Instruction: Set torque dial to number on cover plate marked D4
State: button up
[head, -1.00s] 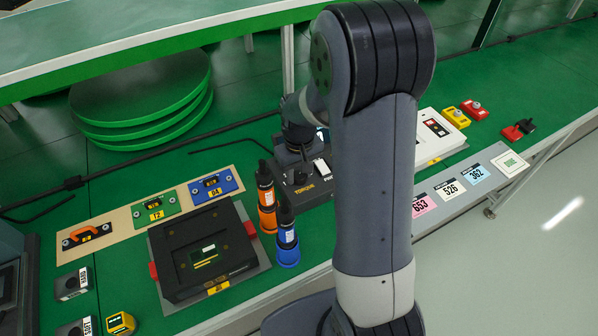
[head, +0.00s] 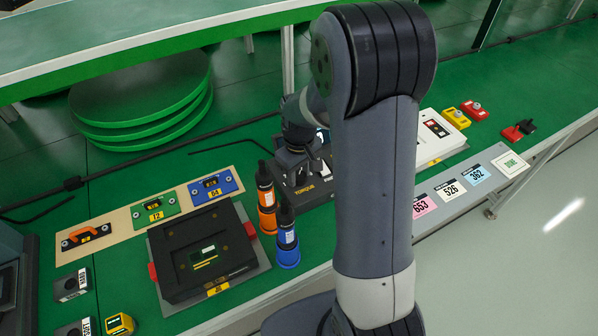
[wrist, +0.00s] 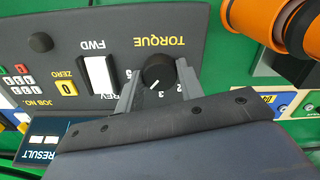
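The torque dial (wrist: 158,72) is a round black knob with a white pointer line, on the dark TORQUE panel (wrist: 205,50), upside down in the wrist view. Its pointer seems to aim near the 3; parts of the scale are hidden by my fingers. My gripper (wrist: 159,75) is open, one finger on each side of the knob, with narrow gaps apparent; contact is unclear. In the head view my arm hides the dial. The blue cover plate marked D4 (head: 212,187) lies at the right end of a tan board; its number is too small to read.
The panel also holds a white FWD/REV rocker (wrist: 98,75), a yellow ZERO button (wrist: 67,88) and a black knob (wrist: 40,43). An orange driver (head: 266,205) and a blue driver (head: 287,240) stand close by. A green T2 plate (head: 155,208) lies beside D4.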

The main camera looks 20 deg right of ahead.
aim_at(299, 175)
jog(key=o, duration=0.4)
jog(key=shift+o, duration=0.2)
notch_tip(299, 175, up, 11)
dwell(0.3)
jog(key=shift+f, duration=0.1)
notch_tip(299, 175, down, 11)
jog(key=shift+r, duration=0.1)
dwell(0.5)
dwell(0.4)
